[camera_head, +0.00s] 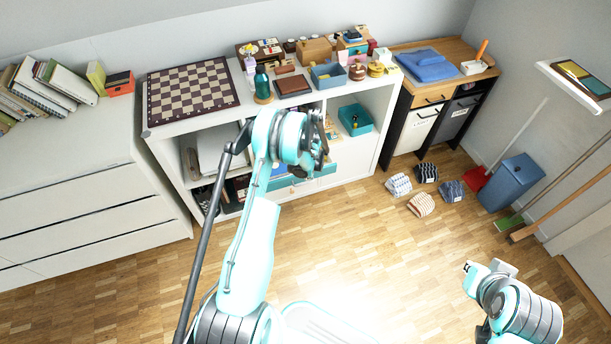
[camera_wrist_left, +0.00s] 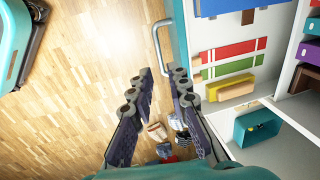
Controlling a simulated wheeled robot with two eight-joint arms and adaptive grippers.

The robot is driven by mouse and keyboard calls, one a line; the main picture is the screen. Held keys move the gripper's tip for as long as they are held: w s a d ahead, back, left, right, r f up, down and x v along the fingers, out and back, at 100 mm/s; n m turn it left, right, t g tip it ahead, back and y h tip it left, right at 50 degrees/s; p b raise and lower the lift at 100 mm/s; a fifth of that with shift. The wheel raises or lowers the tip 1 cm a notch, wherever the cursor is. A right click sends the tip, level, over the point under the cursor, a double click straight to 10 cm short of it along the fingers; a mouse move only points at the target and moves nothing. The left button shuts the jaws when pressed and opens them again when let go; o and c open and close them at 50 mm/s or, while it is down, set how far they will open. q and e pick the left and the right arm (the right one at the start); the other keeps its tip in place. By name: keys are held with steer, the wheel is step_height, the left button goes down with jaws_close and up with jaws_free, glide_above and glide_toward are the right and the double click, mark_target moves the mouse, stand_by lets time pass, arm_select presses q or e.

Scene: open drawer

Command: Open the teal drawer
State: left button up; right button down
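The teal drawer (camera_head: 322,180) is low in the white shelf unit, partly hidden behind my left arm in the head view. In the left wrist view its teal front (camera_wrist_left: 180,38) is seen nearly edge-on, with the pale bar handle (camera_wrist_left: 157,45) on its left side.
The white shelf unit (camera_head: 362,158) has a chessboard (camera_head: 190,92) and small items on top. A teal box (camera_head: 355,119) sits in its right compartment. Floor before the unit is clear.

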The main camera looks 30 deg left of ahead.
mark_target(305, 183)
arm_select(q)
steer(key=f+b, duration=0.1)
steer(key=f, duration=0.1)
steer(key=f+b, duration=0.1)
steer(key=f, duration=0.2)
steer(key=a+f+b, duration=0.1)
steer(key=f, duration=0.1)
steer(key=shift+w+f, duration=0.4)
jaws_close()
